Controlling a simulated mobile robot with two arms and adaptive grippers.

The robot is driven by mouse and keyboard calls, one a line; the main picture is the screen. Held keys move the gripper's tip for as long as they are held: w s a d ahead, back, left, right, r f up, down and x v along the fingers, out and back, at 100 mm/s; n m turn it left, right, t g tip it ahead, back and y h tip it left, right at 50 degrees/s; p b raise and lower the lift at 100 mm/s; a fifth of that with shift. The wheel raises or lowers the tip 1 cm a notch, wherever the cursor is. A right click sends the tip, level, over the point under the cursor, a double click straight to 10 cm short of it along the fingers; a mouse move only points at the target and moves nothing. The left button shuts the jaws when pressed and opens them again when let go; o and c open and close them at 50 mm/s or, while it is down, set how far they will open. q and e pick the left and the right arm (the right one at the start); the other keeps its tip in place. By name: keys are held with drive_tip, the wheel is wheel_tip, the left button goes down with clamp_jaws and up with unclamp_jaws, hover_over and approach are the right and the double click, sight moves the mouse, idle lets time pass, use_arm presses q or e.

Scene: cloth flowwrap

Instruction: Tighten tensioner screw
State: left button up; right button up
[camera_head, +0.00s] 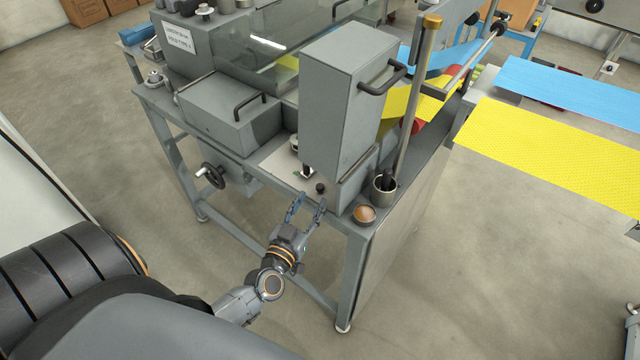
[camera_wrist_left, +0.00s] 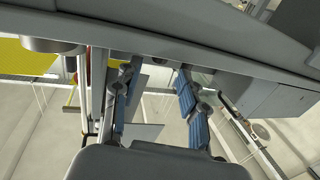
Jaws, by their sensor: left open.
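My left gripper (camera_head: 308,204) is open and empty, low in front of the grey machine's front edge. Its fingers point up toward a small black knob (camera_head: 320,188) on the machine's front plate. The fingertips appear just short of the knob; contact cannot be told. In the left wrist view the two blue-padded fingers (camera_wrist_left: 160,78) are spread, with nothing between them, close to a grey machine edge (camera_wrist_left: 150,38). I cannot tell which part is the tensioner screw; a black handwheel (camera_head: 211,175) also sits on the machine's front, left of the gripper. My right gripper is out of view.
A tall grey box with a handle (camera_head: 345,95) stands behind the knob. Yellow cloth (camera_head: 550,150) runs off right. Floor in front is clear.

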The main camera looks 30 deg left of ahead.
sight(318, 190)
use_arm(q)
drive_tip(key=w, duration=0.4)
drive_tip(key=w+a, duration=0.1)
drive_tip(key=w, duration=0.1)
drive_tip(key=shift+w, duration=0.2)
clamp_jaws()
